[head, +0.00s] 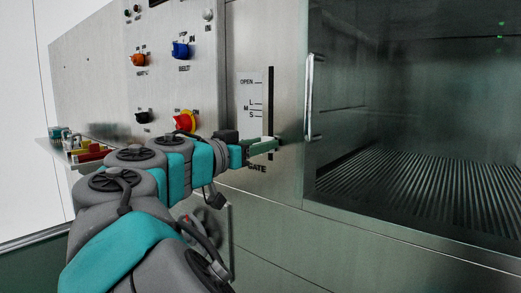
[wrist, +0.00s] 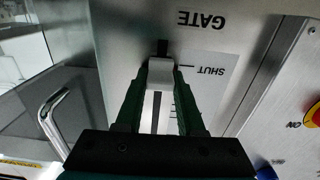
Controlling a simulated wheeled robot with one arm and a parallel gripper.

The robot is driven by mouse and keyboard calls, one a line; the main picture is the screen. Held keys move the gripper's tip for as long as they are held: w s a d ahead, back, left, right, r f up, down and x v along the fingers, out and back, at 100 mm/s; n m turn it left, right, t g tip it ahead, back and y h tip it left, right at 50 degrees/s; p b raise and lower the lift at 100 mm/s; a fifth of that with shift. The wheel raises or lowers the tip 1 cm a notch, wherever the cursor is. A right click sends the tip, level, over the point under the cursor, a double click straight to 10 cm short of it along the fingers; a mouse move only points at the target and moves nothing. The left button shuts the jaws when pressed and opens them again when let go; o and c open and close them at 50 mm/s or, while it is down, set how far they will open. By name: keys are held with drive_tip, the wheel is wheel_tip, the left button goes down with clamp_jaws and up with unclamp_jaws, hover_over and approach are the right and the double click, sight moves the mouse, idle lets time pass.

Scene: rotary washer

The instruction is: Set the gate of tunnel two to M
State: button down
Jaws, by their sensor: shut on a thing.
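The gate slot (head: 271,95) is a dark vertical slot in the steel panel, beside a scale reading OPEN, L, M, S from the top. GATE is lettered below it. My gripper (head: 272,146) reaches the lower part of the slot, below the S mark. In the wrist view, which is upside down, my gripper (wrist: 161,68) is shut on the pale gate handle (wrist: 160,64). The handle is about level with the SHUT mark (wrist: 206,70). The handle is hidden by my fingers in the head view. No tunnel number is readable.
A control panel (head: 178,85) with orange, blue, black and red-yellow knobs stands left of the slot. A vertical bar handle (head: 313,98) is just right of it, by the glass-fronted tunnel (head: 420,130) with a ribbed belt. A shelf with small coloured objects is at left.

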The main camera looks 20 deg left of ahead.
sight(271, 109)
wheel_tip(271, 109, up, 7)
drive_tip(key=shift+r, duration=0.2)
idle(0.4)
drive_tip(key=c, duration=0.5)
unclamp_jaws()
drive_tip(key=shift+f, duration=0.1)
drive_tip(key=shift+s, duration=0.1)
drive_tip(key=b+v, duration=0.1)
drive_tip(key=v, duration=0.6)
drive_tip(key=shift+s+a, duration=0.2)
drive_tip(key=shift+s, duration=0.15)
